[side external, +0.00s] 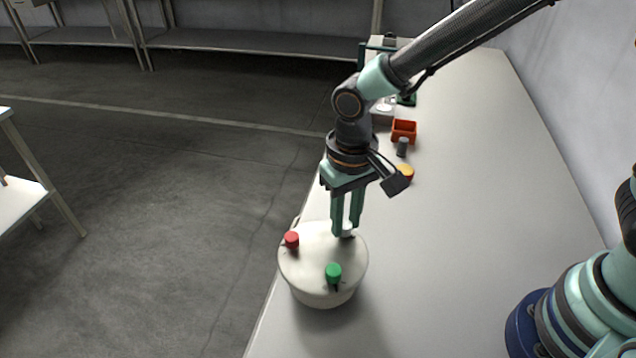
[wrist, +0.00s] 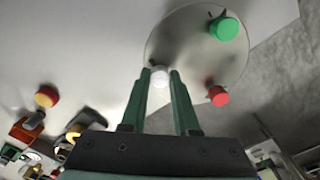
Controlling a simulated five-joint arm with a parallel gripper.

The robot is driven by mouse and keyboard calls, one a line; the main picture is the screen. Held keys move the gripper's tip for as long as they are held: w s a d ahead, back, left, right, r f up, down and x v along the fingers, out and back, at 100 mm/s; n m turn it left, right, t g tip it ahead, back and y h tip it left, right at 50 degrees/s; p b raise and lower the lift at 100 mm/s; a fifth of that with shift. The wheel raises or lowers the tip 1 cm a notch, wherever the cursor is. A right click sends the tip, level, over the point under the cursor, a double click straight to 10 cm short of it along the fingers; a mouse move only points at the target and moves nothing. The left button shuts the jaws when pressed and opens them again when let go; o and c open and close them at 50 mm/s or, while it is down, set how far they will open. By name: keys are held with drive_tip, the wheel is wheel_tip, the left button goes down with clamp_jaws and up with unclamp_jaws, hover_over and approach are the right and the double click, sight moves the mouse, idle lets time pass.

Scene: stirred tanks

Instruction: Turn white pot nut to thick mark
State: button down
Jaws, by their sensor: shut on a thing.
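The white pot (side external: 322,262) stands near the table's left edge in the side view. Its round lid carries a red knob (side external: 291,240), a green knob (side external: 333,272) and a white nut (wrist: 159,76). In the side view the white nut is mostly hidden by my fingers. My gripper (side external: 345,233) points down at the lid's far side and is shut on the white nut. In the wrist view the nut sits between the fingertips (wrist: 161,79). The green knob (wrist: 224,28) and red knob (wrist: 218,96) also show there. I cannot make out the thick mark.
Behind my gripper on the table are a yellow and red button (side external: 405,173), a dark grey cylinder (side external: 402,147) and an orange bin (side external: 404,131). The table (side external: 470,210) right of the pot is clear. Its left edge drops to the floor.

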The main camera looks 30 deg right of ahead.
sight(345, 224)
drive_tip(key=shift+w, duration=0.1)
drive_tip(key=c, duration=0.7)
unclamp_jaws()
drive_tip(key=shift+o, duration=0.2)
wheel_tip(345, 224, up, 12)
drive_tip(key=s+d+r+t, duration=0.2)
drive_tip(key=d, duration=0.8)
drive_tip(key=s+d+r+t, duration=0.2)
drive_tip(key=d+t, duration=0.1)
drive_tip(key=d, duration=0.6)
drive_tip(key=shift+s+d+t, duration=0.3)
drive_tip(key=shift+s+d, duration=0.05)
drive_tip(key=shift+d, duration=0.05)
